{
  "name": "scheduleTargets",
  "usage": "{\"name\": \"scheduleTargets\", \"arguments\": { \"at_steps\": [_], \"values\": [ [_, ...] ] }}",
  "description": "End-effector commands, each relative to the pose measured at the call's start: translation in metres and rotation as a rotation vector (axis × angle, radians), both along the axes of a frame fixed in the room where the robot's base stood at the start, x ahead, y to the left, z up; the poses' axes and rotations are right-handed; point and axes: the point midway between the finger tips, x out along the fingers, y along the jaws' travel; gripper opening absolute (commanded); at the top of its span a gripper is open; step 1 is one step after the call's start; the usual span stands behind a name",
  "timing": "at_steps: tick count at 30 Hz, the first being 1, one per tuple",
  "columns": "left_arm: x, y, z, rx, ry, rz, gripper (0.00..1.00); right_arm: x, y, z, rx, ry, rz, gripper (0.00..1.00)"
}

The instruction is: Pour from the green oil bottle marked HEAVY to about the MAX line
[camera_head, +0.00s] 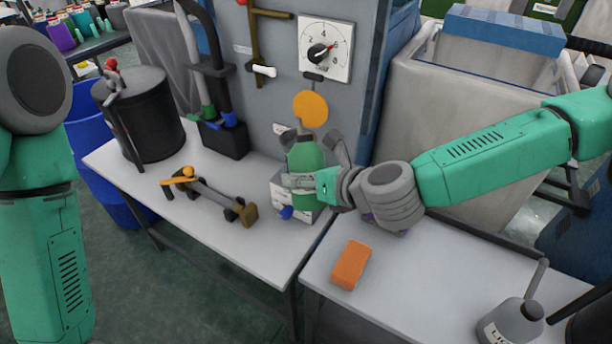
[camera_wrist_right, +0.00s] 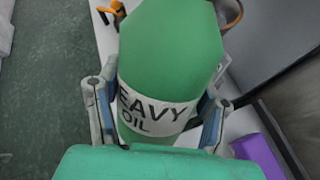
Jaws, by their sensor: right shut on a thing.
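The green oil bottle (camera_head: 306,158) is in my right gripper (camera_head: 318,178), in front of the grey machine panel. It looks roughly upright in the head view. In the right wrist view the bottle (camera_wrist_right: 170,45) fills the middle, with the gripper's fingers on both sides of its white label; "EAVY OIL" can be read. A white box-like part (camera_head: 284,196) is just below and behind the bottle, partly hidden. I cannot make out a MAX line. My left arm shows at the left edge, but its gripper is out of view.
An orange block (camera_head: 350,264) lies on the right table, and a grey bottle (camera_head: 512,322) with a partly visible label stands at its lower right. A tool with a brown head (camera_head: 210,197) lies on the left table near a black drum (camera_head: 145,115).

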Motion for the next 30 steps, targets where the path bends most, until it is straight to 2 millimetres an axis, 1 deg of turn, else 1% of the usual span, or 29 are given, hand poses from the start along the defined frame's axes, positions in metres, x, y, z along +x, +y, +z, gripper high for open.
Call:
{"name": "scheduleTargets", "arguments": {
  "at_steps": [1, 11, 24, 30],
  "values": [
    [0.000, 0.000, -0.011, 0.000, 0.000, 0.000, 0.64, -0.002, 0.000, -0.004, 0.003, -0.020, 0.002, 0.21],
    [0.000, 0.000, -0.051, 0.000, 0.000, 0.000, 0.64, -0.015, -0.001, -0.003, 0.016, -0.179, 0.000, 0.21],
    [-0.001, 0.000, -0.104, 0.000, 0.000, 0.000, 0.64, -0.034, -0.002, 0.009, 0.031, -0.404, 0.000, 0.21],
    [-0.001, 0.000, -0.125, 0.000, 0.000, 0.000, 0.64, -0.042, -0.003, 0.015, 0.038, -0.498, 0.000, 0.21]
  ]
}}
